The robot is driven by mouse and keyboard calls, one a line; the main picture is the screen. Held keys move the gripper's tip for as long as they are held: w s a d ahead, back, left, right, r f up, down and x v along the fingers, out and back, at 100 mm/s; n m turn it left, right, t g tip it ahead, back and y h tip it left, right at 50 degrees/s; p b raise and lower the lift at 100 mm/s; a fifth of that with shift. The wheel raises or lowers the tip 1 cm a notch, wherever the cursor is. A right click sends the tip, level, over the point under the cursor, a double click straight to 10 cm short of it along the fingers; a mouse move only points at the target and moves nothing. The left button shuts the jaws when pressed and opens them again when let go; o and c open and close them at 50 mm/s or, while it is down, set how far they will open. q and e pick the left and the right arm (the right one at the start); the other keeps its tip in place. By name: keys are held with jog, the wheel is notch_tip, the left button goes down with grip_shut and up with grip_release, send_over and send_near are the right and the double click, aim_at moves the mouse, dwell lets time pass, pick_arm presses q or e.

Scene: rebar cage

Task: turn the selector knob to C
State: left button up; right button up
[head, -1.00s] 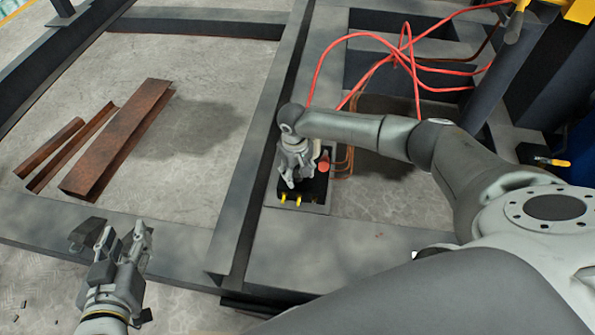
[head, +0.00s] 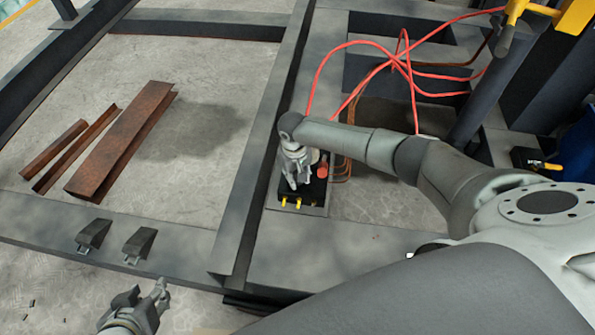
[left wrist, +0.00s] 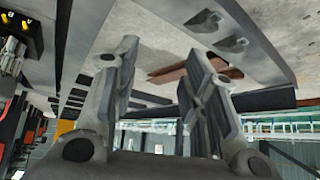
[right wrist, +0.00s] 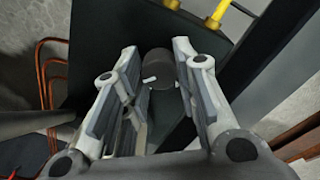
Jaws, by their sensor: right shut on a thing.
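The selector knob (right wrist: 160,68) is a dark round cylinder with a small white pointer mark, on a black control box (head: 313,199). My right gripper (head: 293,184) comes down on the box from above. In the right wrist view my right gripper (right wrist: 157,75) has its fingers on either side of the knob and is shut on it.
Red cables (head: 352,45) loop over the frame behind my right arm. Rusty steel profiles (head: 120,140) lie on the floor at left. Two dark wedge blocks (head: 94,235) (head: 139,243) sit on the front beam. A long upright-edged beam (head: 262,150) runs left of the box.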

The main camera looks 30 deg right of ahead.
aim_at(295, 178)
jog(key=r+p, duration=0.1)
jog(key=p, duration=0.1)
jog(key=shift+w+m+p, duration=0.25)
jog(key=shift+m+p, duration=0.1)
jog(key=shift+m, duration=0.05)
jog(key=m+p, duration=0.2)
jog(key=shift+s+f+m, duration=0.1)
jog(key=shift+f+m, duration=0.2)
jog(key=shift+f, duration=0.1)
pick_arm(q)
jog(key=s+a+f+g+y, duration=0.1)
jog(key=s+f+g, duration=0.3)
jog(key=f, duration=0.7)
jog(key=shift+s+a+f, duration=0.4)
jog(key=shift+s+a, duration=0.05)
jog(key=shift+s, duration=0.7)
pick_arm(e)
jog(key=o, duration=1.1)
jog(key=shift+s+f, duration=0.1)
jog(key=shift+s, duration=0.05)
jog(key=shift+c, duration=0.2)
notch_tip(295, 178, up, 12)
jog(key=shift+a, duration=0.3)
